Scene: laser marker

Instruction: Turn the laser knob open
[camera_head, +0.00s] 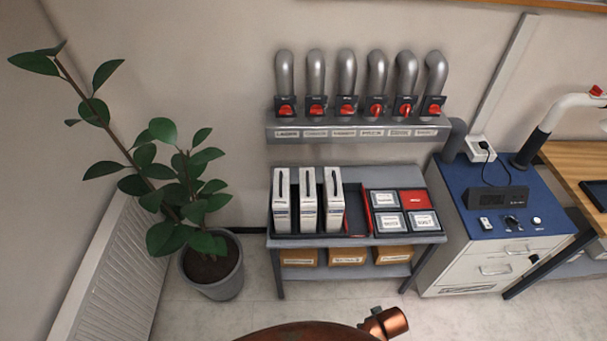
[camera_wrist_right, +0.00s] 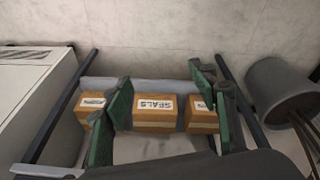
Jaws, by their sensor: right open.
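A row of several red knobs sits on a grey wall shelf in the head view, each below a grey pipe. The leftmost knob (camera_head: 286,110) is above a label (camera_head: 286,134) that seems to read LASER. Its handle looks roughly horizontal, though it is small. The fourth knob (camera_head: 377,110) from the left looks more upright. My right gripper (camera_wrist_right: 163,98) shows in the right wrist view with green fingers spread wide and nothing between them. It is above the lower rack, away from the knobs. My left gripper is not in view.
A grey rack (camera_head: 345,242) under the knobs holds white file boxes (camera_head: 308,203), flat cases and cardboard boxes (camera_wrist_right: 156,112). A potted plant (camera_head: 212,275) stands left. A blue-topped cabinet (camera_head: 497,240) stands right. The wall between shelf and rack is clear.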

